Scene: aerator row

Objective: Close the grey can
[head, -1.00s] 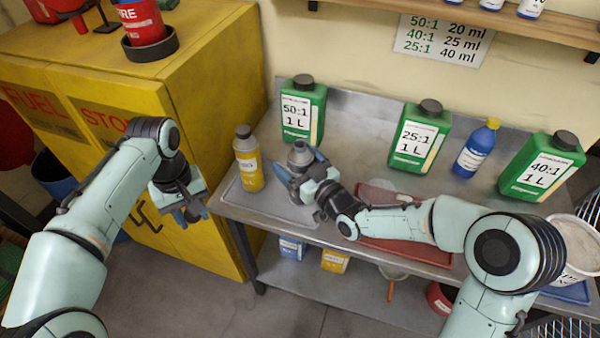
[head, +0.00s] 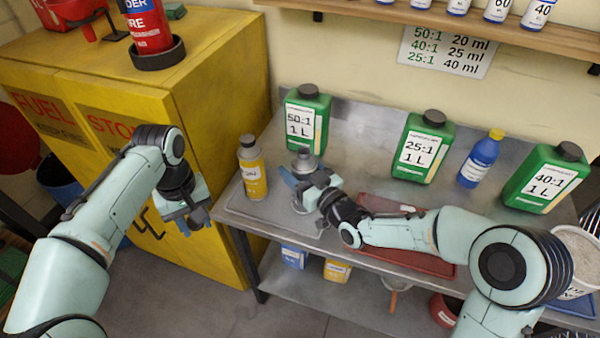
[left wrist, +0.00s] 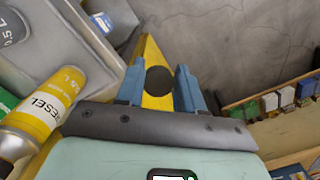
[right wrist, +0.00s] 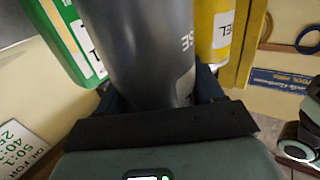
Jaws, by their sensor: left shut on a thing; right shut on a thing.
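The grey can (head: 304,162) stands on the bench, near its left end. My right gripper (head: 302,180) is shut around its body; in the right wrist view the grey can (right wrist: 140,45) fills the space between the fingers. My left gripper (head: 190,222) is off the bench's left end, in front of the yellow cabinet. In the left wrist view, it is shut on a round black cap (left wrist: 159,81), seen between its blue fingers. The grey can also shows at that view's top left corner (left wrist: 10,28). The can's top is too small to judge clearly.
A yellow and grey diesel can (head: 252,170) stands just left of the grey can. A green 50:1 jug (head: 305,122) is close behind it. A red tray (head: 435,265) lies under my right arm. The yellow cabinet (head: 215,110) is at left.

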